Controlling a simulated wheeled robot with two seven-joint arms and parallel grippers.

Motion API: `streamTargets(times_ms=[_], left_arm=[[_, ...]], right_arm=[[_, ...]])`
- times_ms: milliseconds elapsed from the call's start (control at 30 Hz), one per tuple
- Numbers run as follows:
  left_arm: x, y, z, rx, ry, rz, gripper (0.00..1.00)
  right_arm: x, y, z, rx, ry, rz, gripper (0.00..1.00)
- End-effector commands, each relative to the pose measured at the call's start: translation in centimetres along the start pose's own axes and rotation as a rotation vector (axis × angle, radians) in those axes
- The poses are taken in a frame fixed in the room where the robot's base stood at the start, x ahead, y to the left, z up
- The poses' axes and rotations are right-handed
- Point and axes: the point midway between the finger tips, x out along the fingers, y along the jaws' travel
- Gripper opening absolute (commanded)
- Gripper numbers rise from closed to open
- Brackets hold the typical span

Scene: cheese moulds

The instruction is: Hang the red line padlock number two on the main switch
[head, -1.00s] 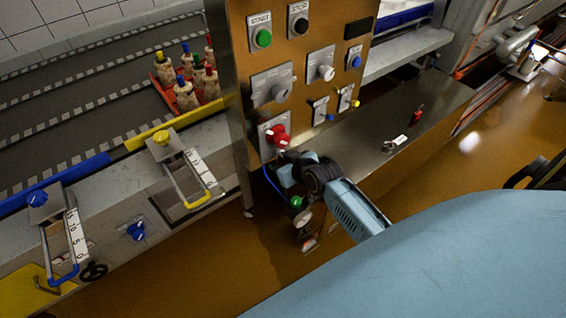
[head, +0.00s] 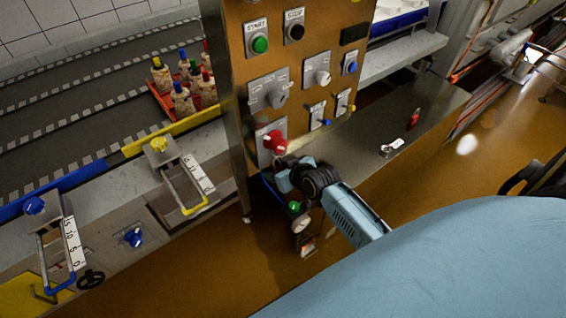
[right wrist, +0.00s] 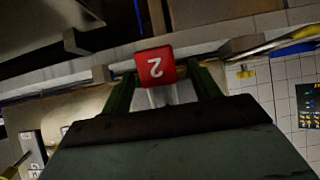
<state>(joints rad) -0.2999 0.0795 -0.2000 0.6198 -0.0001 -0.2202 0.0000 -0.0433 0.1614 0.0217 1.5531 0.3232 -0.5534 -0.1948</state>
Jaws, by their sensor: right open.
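The red main switch (head: 274,142) sits low on the steel control panel, on a pale plate. My right gripper (head: 283,168) is just below it, at the end of my dark and blue arm. In the right wrist view the red padlock with a white 2 (right wrist: 155,66) is between the fingertips of my right gripper (right wrist: 163,72), its number upside down and its grey shackle towards the palm. The fingers are open around it. I cannot tell whether the shackle hangs on the switch. The padlock is not distinct in the head view. My left gripper is out of view.
The panel carries start (head: 260,45) and stop (head: 294,32) buttons and several knobs. A small red object (head: 414,118) and a white tag (head: 392,147) lie on the steel bench (head: 430,95) at right. A red crate (head: 163,103) of bottles stands on the conveyor at left.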

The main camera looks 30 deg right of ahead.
Motion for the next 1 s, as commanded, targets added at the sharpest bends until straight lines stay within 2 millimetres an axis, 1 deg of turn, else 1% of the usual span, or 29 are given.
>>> streamTargets(times_ms=[67,167,267,500,633,700,800,1000], left_arm=[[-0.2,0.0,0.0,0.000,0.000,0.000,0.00],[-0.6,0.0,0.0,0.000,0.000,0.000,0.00],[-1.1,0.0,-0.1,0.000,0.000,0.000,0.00],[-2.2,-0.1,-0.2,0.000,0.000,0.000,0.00],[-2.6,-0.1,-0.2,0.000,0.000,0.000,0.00],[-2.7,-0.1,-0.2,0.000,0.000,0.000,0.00],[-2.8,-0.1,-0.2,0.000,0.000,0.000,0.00],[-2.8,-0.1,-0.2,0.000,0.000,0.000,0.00]], right_arm=[[-0.5,0.0,0.0,0.000,0.000,0.000,0.61],[-1.7,0.0,0.0,0.000,-0.001,0.001,0.61],[-3.6,0.0,-0.1,-0.002,-0.001,0.001,0.61],[-8.9,0.0,-0.1,-0.002,-0.001,0.000,0.61],[-11.2,0.0,-0.1,-0.002,-0.001,0.000,0.61],[-12.1,0.0,0.0,-0.002,-0.001,0.000,0.61],[-12.9,0.0,0.0,-0.001,-0.001,0.000,0.61],[-13.4,0.0,-0.1,0.000,0.001,0.000,0.61]])
